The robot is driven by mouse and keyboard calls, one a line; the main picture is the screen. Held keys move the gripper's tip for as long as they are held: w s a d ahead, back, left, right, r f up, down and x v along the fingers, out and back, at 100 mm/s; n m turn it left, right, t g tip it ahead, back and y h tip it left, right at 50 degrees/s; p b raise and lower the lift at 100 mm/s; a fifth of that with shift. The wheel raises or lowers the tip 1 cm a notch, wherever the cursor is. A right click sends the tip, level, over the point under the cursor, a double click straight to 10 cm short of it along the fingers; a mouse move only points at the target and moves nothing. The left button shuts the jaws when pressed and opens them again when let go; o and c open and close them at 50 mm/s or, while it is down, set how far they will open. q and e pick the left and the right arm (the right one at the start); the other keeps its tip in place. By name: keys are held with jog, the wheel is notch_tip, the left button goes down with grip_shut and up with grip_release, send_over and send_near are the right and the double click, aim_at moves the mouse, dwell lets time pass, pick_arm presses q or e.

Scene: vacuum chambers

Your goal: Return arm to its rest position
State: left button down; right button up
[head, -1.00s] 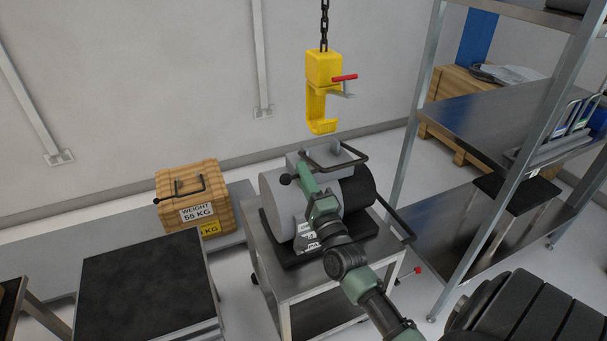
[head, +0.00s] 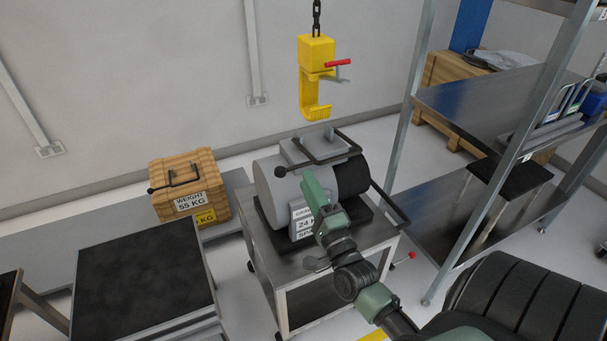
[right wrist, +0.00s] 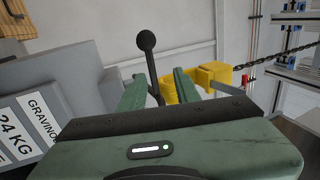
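My right arm (head: 352,278) reaches up from the lower right in the head view. Its green right gripper (head: 309,178) is in front of the grey and black cylindrical machine (head: 268,185), which has a label reading 24 KG. In the right wrist view the two green fingers of the right gripper (right wrist: 160,90) stand apart with nothing gripped. My left gripper is not in view.
The machine sits on a steel cart (head: 300,265). A yellow hook (head: 316,80) hangs on a chain behind it. A steel shelf rack (head: 470,105) stands at right.

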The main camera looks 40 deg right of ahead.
jog(key=shift+s+f, duration=0.1)
jog(key=shift+f, duration=0.05)
dwell(0.4)
jog(key=s+a+f+n+g+y+p, duration=0.1)
jog(key=s+a+f+n+g, duration=0.25)
jog(key=f, duration=0.85)
jog(key=s+a+f+n+g+y, duration=0.2)
jog(key=f+n+g, duration=0.15)
jog(key=f, duration=0.85)
jog(key=s+a+f+n+g+y+p, duration=0.1)
jog(key=s+a+f+n+g, duration=0.3)
jog(key=f, duration=0.8)
jog(key=s+a+f+n+g, duration=0.1)
jog(key=s+f+n+g, duration=0.2)
jog(key=s+f, duration=0.3)
jog(key=s+a+f+n+g, duration=0.2)
jog(key=s+f+n, duration=0.3)
jog(key=s, duration=0.9)
jog(key=s+a+f+n+g+y+p, duration=0.1)
jog(key=s+f+n+g, duration=0.3)
jog(key=s+f, duration=0.4)
jog(key=s, duration=0.3)
jog(key=shift+a+f, duration=0.25)
jog(key=shift+f, duration=0.05)
jog(key=shift+s, duration=0.1)
